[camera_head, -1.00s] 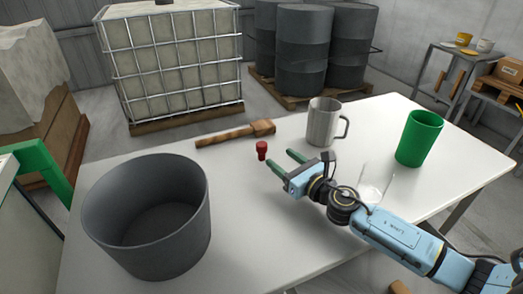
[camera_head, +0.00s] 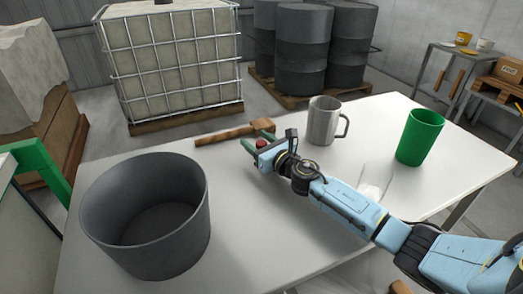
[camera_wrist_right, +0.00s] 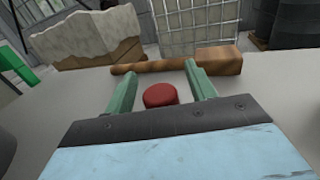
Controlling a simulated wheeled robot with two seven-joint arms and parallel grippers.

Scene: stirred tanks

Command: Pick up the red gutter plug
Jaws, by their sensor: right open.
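The red gutter plug (camera_wrist_right: 160,95) stands on the table between the two green fingers of my right gripper (camera_wrist_right: 158,88), in the right wrist view. A gap shows on each side of it, so the fingers are open around it. In the head view, only a bit of the red plug (camera_head: 262,143) shows behind my right gripper (camera_head: 257,138); the rest is hidden by the gripper body. My left gripper is not in view.
A wooden mallet (camera_head: 225,136) lies just beyond the plug. A metal mug (camera_head: 322,122) stands right of the gripper, and a green cup (camera_head: 418,138) farther right. A large grey tub (camera_head: 150,260) stands at the left. The white table's (camera_head: 270,225) front middle is clear.

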